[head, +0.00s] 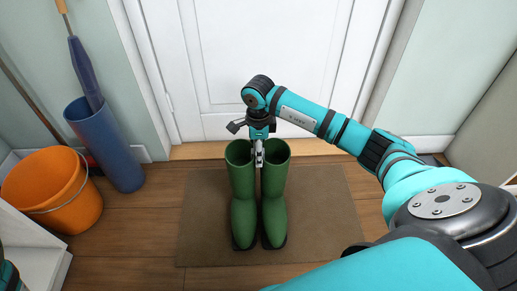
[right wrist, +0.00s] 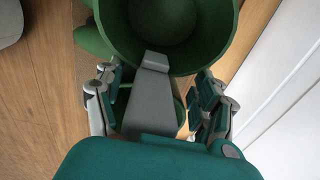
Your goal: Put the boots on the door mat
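Two green rubber boots, the left one (head: 242,200) and the right one (head: 274,200), stand upright side by side on the brown door mat (head: 325,215), toes toward me. My right gripper (head: 259,155) is low over the boots, between their inner rims. In the right wrist view its fingers (right wrist: 155,105) are spread apart, with a boot's open top (right wrist: 170,25) just ahead of them. I see no boot wall clamped between them. Contact with the rims cannot be told. My left gripper is out of view.
A white door (head: 255,60) stands behind the mat. An orange bucket (head: 60,205) and a blue umbrella stand (head: 103,145) with an umbrella (head: 86,75) are at the left. The mat is bare on both sides of the boots.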

